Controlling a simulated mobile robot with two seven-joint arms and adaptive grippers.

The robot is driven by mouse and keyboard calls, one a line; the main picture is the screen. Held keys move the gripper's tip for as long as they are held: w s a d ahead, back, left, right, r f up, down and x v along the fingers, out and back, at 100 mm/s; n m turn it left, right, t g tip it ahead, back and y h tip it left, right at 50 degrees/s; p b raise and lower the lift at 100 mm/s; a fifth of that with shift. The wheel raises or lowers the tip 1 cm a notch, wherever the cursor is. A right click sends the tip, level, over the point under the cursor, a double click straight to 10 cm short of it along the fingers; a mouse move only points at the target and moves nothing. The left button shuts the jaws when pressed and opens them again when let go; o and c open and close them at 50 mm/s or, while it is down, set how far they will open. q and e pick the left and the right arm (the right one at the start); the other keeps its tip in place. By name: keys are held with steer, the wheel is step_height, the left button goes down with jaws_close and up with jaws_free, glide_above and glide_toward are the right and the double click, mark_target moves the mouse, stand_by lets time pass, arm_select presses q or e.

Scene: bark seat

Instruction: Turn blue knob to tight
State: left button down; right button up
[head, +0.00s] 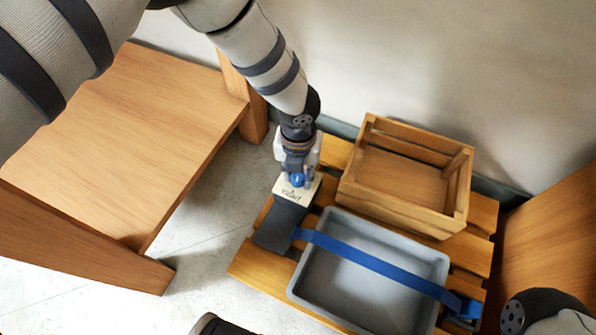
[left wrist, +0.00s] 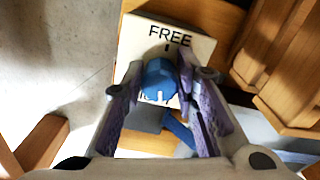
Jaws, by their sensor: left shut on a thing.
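The blue knob (head: 297,180) sits on a pale label plate (head: 284,188) at the end of a dark grey block (head: 285,222). In the left wrist view the knob (left wrist: 160,79) carries a white mark on its lower side, toward the partly hidden lower lettering. FREE reads at the plate's top (left wrist: 190,48); TIGHT reads on the plate's near side in the head view. My left gripper (head: 297,170) reaches down from above, its fingers on either side of the knob and shut on it. My right gripper does not show.
A slatted wooden crate (head: 405,217) stands behind, on a slatted wooden base (head: 258,265). A wooden bench (head: 135,130) stands at left; a wooden panel (head: 550,230) at right.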

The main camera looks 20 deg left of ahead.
arm_select(q)
steer(key=shift+m, duration=1.6)
steer(key=c, duration=1.3)
jaws_free()
step_height(320, 180, up, 12)
